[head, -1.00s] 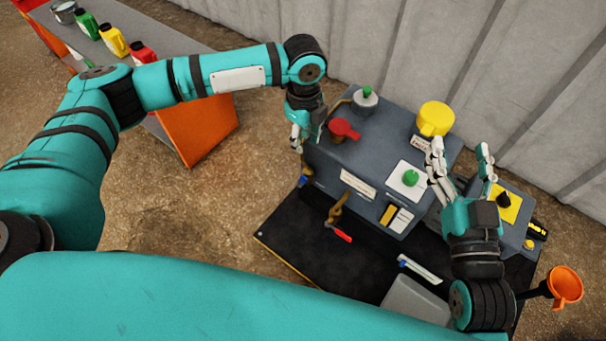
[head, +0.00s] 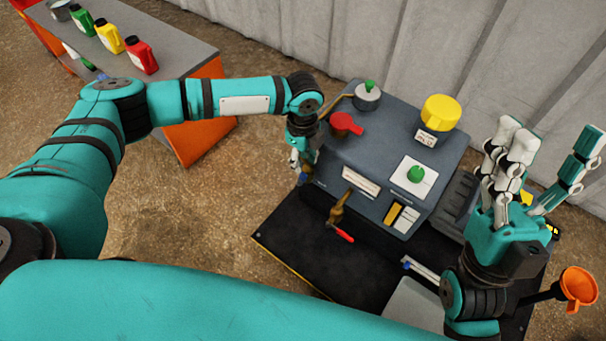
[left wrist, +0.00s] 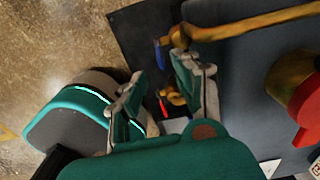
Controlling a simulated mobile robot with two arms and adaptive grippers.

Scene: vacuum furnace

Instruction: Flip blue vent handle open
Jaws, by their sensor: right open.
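The blue vent handle (left wrist: 161,55) sits on a brass pipe fitting (left wrist: 178,36) at the furnace's left side in the left wrist view. In the head view the blue handle (head: 303,178) is a small patch just below my left gripper (head: 297,158). My left gripper, seen in its wrist view (left wrist: 160,85), is open, with an empty gap between its fingers. The handle shows beyond the fingertips, near the gap; contact cannot be made out. My right gripper (head: 548,142) is open and empty, raised at the right of the furnace.
The grey furnace body (head: 385,150) carries a red handle (head: 345,125), a yellow cap (head: 440,112) and a green knob (head: 415,174). A brass valve with a red lever (head: 343,235) is on its front. An orange funnel (head: 578,287) is at right. A bench (head: 175,45) holds bottles.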

